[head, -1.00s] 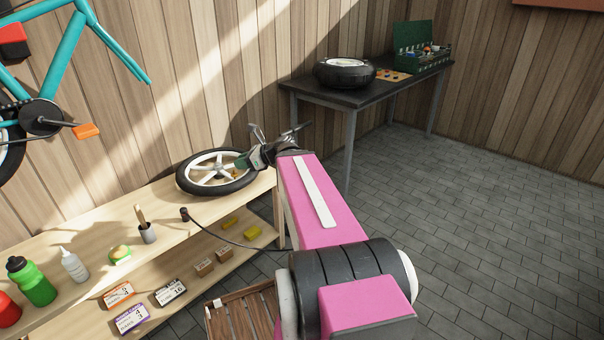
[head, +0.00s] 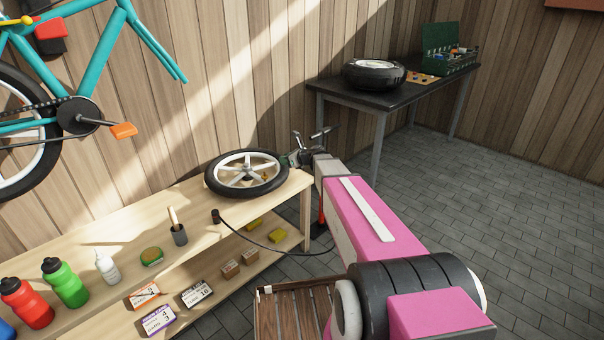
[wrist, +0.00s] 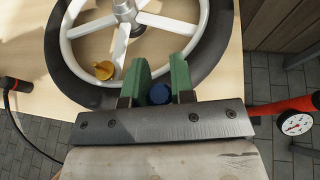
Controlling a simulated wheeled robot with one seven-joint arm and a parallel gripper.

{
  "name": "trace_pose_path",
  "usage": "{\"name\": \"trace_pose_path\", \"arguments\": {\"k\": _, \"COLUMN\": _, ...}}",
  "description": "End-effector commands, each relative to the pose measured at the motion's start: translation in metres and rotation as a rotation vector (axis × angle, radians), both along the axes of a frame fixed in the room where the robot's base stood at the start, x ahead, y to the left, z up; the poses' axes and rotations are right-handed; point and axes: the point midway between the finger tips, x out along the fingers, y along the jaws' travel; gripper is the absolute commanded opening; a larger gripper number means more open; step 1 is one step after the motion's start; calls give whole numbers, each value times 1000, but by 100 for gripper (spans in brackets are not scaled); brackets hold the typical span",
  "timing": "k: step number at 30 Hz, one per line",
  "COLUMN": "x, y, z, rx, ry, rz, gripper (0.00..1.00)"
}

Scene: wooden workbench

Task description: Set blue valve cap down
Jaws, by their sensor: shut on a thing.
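A blue valve cap (wrist: 160,93) sits between the green fingers of my gripper (wrist: 159,85) in the wrist view. The gripper is shut on it. In the head view my gripper (head: 297,157) is at the right rim of a wheel (head: 246,173), and the cap cannot be made out there. In the wrist view the fingers reach over the near part of the wheel's black tyre (wrist: 60,75). A yellow cap-like piece (wrist: 103,70) lies left of the fingers, inside the rim.
The wheel lies flat on the wooden workbench (head: 200,205). A pump hose and a red pump with a gauge (wrist: 297,123) are near the bench end. A black table (head: 390,95) stands behind.

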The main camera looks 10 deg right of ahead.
Motion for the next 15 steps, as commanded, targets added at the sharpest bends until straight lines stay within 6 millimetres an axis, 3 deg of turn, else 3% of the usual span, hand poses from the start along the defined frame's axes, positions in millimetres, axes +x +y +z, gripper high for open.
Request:
{"name": "trace_pose_path", "arguments": {"k": 9, "x": 37, "y": -54, "z": -39, "rx": 1, "ry": 1, "rz": 0, "gripper": 1}}
{"name": "trace_pose_path", "arguments": {"k": 15, "x": 46, "y": -72, "z": -51, "rx": 0, "ry": 0, "rz": 0, "gripper": 1}}
